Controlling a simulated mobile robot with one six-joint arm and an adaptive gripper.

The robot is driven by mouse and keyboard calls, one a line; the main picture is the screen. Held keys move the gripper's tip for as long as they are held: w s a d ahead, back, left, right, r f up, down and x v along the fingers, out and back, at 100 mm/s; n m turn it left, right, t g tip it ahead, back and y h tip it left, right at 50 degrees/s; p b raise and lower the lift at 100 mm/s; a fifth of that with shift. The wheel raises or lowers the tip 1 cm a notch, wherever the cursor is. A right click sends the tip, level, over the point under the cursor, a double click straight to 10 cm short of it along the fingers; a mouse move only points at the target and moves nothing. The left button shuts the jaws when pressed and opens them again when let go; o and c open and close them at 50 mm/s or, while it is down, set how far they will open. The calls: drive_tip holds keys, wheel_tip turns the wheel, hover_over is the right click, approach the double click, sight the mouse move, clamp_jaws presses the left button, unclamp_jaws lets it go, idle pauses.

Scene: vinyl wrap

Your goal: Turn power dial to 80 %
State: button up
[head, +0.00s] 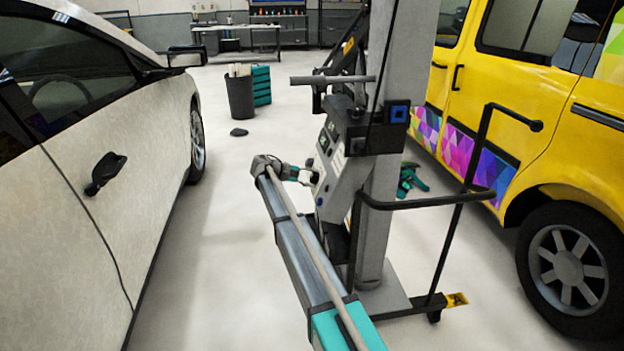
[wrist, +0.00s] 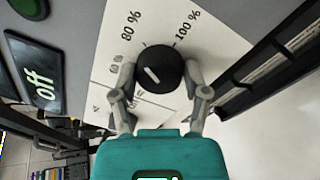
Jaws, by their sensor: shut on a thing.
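The power dial (wrist: 160,69) is a round black knob with a short white mark, on a light scale plate (wrist: 100,82). The scale shows "80 %" above left of the knob and "100 %" above right; smaller marks at lower left are hard to read. The white mark lies left of the knob's centre and slants toward upper left, to the left of the 80 % label. My gripper (wrist: 161,76) has one finger on each side of the knob and is shut on it. In the head view my gripper (head: 303,175) is at the grey control panel (head: 331,165); the dial is hidden there.
A dark "off" display (wrist: 38,75) and a green button (wrist: 30,8) sit left of the scale. A black handle rail (head: 425,204) juts out right of the machine. A white car (head: 100,190) and a yellow van (head: 560,130) flank the machine.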

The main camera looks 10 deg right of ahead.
drive_tip(key=o, duration=1.2)
